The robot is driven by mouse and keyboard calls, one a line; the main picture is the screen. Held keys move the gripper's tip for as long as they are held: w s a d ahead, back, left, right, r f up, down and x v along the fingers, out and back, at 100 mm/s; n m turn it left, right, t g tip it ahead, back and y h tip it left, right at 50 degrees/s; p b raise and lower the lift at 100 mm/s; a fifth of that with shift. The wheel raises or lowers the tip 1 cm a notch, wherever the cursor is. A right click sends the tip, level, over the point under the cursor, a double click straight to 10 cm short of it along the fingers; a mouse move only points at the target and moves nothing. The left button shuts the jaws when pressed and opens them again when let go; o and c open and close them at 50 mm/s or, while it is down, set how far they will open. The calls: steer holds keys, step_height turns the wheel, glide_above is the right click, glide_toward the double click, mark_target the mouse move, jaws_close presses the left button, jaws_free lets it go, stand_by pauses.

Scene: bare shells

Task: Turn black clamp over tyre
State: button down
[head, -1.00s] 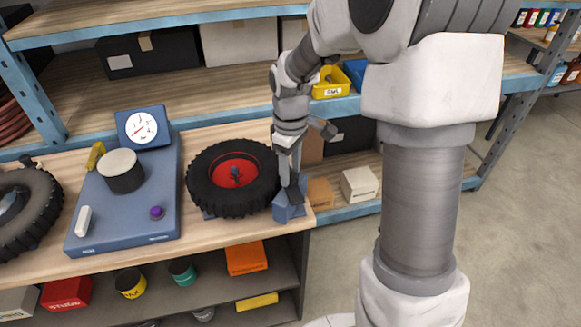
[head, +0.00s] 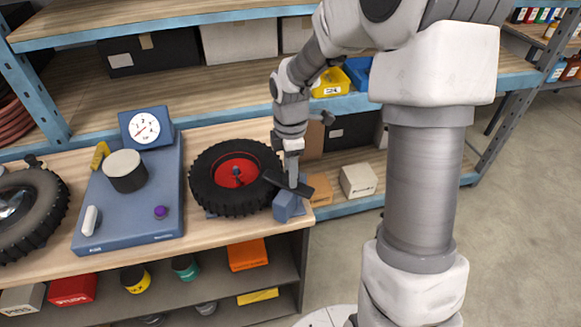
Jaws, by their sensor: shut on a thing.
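The black tyre (head: 207,195) with its red wheel centre (head: 232,167) lies flat near the right end of the wooden bench. A blue block (head: 284,207) stands at the tyre's right side. The black clamp (head: 274,179) is a flat bar above this block. Its left end reaches the tyre's right edge and overlaps it in the picture; I cannot tell whether it touches. My gripper (head: 292,180) points down from above and is shut on the clamp near its middle. The fingertips are small and partly hidden.
A blue unit with a dial (head: 145,127) and a grey-topped cylinder (head: 125,171) stands left of the tyre. Another tyre (head: 45,215) lies at far left. Shelves with boxes and a yellow bin (head: 331,83) are behind. The bench ends just right of the block.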

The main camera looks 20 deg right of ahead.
steer(key=shift+r+n, duration=0.1)
steer(key=shift+n, duration=0.2)
steer(key=shift+c, duration=1.8)
jaws_free()
step_height(320, 180, up, 17)
steer(key=shift+r, duration=0.2)
steer(key=shift+s, duration=0.1)
steer(key=s+r+m+t, duration=0.1)
steer(key=s+m+t, duration=0.4)
steer(key=s+m, duration=1.3)
steer(key=shift+s+r+t, duration=0.2)
steer(key=shift+s+t, duration=0.1)
steer(key=shift+s, duration=0.65)
